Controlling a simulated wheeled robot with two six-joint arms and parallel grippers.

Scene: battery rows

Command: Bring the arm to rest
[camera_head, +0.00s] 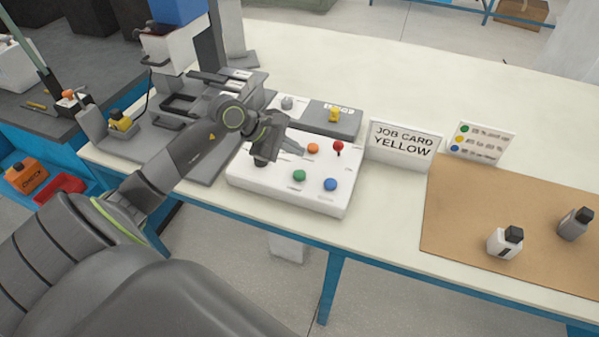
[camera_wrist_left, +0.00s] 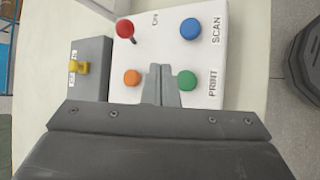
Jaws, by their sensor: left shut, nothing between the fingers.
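My left arm comes in from the left in the head view. Its gripper (camera_head: 292,147) is over the white control box (camera_head: 250,172), near the orange button (camera_head: 313,147) and the green button (camera_head: 299,175). In the wrist view the gripper (camera_wrist_left: 161,70) is shut and empty, its fingertips between the orange button (camera_wrist_left: 133,78) and the green button (camera_wrist_left: 187,80). I cannot tell its exact height above the box. My right gripper is not in view.
A red lever (camera_head: 338,148) and blue button (camera_head: 330,184) are on the box. A grey box with a yellow switch (camera_head: 334,115) stands behind. A job card reading YELLOW (camera_head: 402,143) stands right.

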